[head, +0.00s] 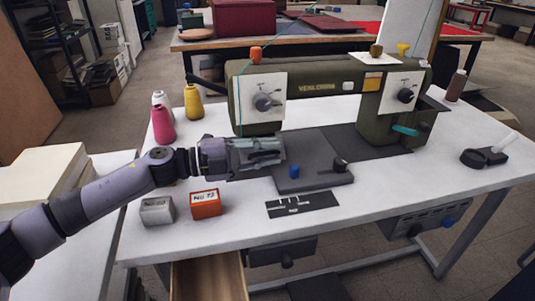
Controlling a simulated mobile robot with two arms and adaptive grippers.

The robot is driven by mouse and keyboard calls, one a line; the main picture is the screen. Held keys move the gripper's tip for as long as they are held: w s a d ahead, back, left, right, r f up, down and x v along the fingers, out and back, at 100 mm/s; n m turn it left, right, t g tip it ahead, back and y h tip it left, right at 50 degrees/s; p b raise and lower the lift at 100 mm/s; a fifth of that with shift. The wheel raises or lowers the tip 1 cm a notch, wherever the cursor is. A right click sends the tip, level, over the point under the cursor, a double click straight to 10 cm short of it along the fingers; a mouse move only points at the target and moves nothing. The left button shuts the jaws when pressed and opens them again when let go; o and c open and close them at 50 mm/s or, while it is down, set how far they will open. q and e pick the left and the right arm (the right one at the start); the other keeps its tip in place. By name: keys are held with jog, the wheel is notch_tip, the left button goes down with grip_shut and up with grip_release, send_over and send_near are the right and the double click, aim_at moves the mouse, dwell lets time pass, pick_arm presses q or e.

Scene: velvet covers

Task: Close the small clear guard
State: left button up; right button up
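An olive-green sewing machine (312,88) stands on the white table. My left gripper (281,154) reaches in from the left, just below the machine's left head and over the left side of the dark bed plate (313,178). Its fingers point right, but I cannot tell how far apart they are or whether they touch anything. I cannot make out the small clear guard; the gripper covers much of the area under the left head. My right gripper is not in view.
A blue knob (294,171) and a black knob (340,165) stand on the bed plate. A grey box (157,210) and an orange box (205,204) sit below my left arm. Pink (163,126) and yellow (193,102) thread cones stand behind it. The table's right front is mostly clear.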

pick_arm(q)
jog(key=shift+o, duration=0.8)
jog(key=shift+w+f, duration=0.1)
jog(key=shift+w, duration=0.05)
jog(key=shift+a, duration=0.15)
jog(key=shift+s+a+f, duration=0.1)
jog(key=shift+s+a, duration=0.1)
jog(key=shift+a, duration=0.15)
jog(key=v, duration=1.1)
jog(key=shift+c, duration=0.3)
